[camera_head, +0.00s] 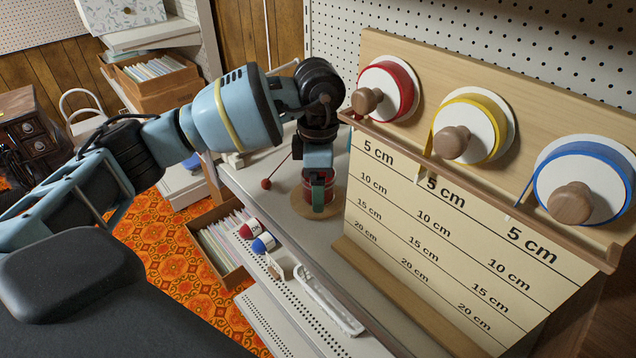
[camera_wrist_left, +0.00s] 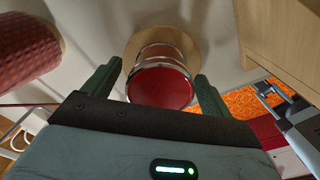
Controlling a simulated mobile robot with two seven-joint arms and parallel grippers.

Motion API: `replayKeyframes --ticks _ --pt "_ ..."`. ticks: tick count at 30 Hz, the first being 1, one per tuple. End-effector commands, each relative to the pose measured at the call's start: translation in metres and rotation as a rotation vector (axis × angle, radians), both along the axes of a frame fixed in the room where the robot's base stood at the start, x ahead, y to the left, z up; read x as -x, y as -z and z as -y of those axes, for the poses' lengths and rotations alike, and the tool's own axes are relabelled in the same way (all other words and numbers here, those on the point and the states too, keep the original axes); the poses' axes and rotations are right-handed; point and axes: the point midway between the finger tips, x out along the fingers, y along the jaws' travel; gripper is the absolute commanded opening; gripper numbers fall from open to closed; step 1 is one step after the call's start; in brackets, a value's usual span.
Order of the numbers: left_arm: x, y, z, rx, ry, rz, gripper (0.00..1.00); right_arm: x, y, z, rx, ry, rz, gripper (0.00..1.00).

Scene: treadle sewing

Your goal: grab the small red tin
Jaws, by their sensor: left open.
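The small red tin (camera_wrist_left: 161,87) stands on a round wooden disc (camera_wrist_left: 193,47) and shows its red top and shiny metal rim in the left wrist view. In the head view the tin (camera_head: 329,184) is partly hidden behind my left gripper (camera_head: 319,196), and the disc (camera_head: 300,206) lies on the grey shelf. My left gripper (camera_wrist_left: 158,70) is open, with one finger on each side of the tin. A gap shows between the tin and the fingers.
A measuring board (camera_head: 420,230) with ribbon rolls stands close to the right of the tin. A dark red textured object (camera_wrist_left: 25,48) is at the left in the wrist view. Red (camera_head: 248,229) and blue (camera_head: 264,243) spools sit lower down. Some grey shelf is bare in front.

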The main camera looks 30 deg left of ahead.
Motion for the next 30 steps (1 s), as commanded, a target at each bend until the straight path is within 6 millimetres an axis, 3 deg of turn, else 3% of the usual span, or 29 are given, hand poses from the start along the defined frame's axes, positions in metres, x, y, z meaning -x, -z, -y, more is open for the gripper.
replayKeyframes --ticks 5,15,23,30 --pt "0.000 0.000 0.000 0.000 0.000 0.000 0.82 0.002 0.002 0.001 0.002 -0.002 -0.005 0.36" --pt "0.000 0.000 0.000 0.000 0.000 0.000 0.38 0.005 0.004 0.002 0.006 -0.005 -0.013 0.36" --pt "0.000 -0.002 0.000 0.000 0.000 0.001 0.37 0.008 0.005 0.002 0.006 -0.004 -0.017 0.36" --pt "-0.001 -0.033 0.000 0.001 -0.001 0.004 0.37 0.007 0.004 0.002 0.004 -0.004 -0.015 0.36"
